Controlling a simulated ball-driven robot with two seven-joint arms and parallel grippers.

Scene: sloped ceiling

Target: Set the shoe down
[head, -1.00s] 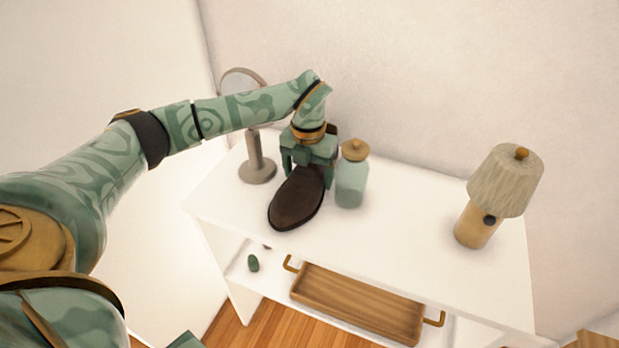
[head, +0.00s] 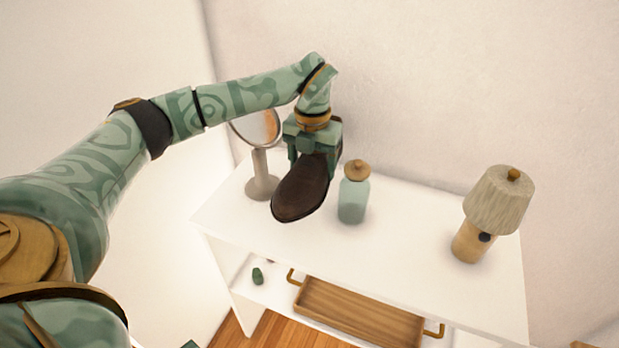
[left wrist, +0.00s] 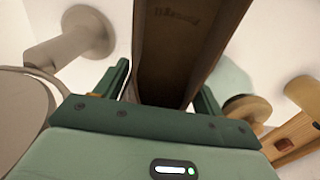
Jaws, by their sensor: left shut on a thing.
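A dark brown shoe (head: 301,188) hangs from my left gripper (head: 313,154) in the head view, toe toward the front of the white table (head: 400,248). The gripper is shut on the shoe's rear part and hides it. The shoe appears to be over the tabletop; I cannot tell whether its toe touches it. In the left wrist view the shoe (left wrist: 185,45) lies between the two green fingers. My right gripper is not in view.
A round mirror on a stand (head: 262,178) is close left of the shoe. A green bottle with a wooden lid (head: 353,200) is close on its right. A lamp (head: 490,212) stands farther right. A wooden tray (head: 360,312) and a small green object (head: 257,276) are on the lower shelf.

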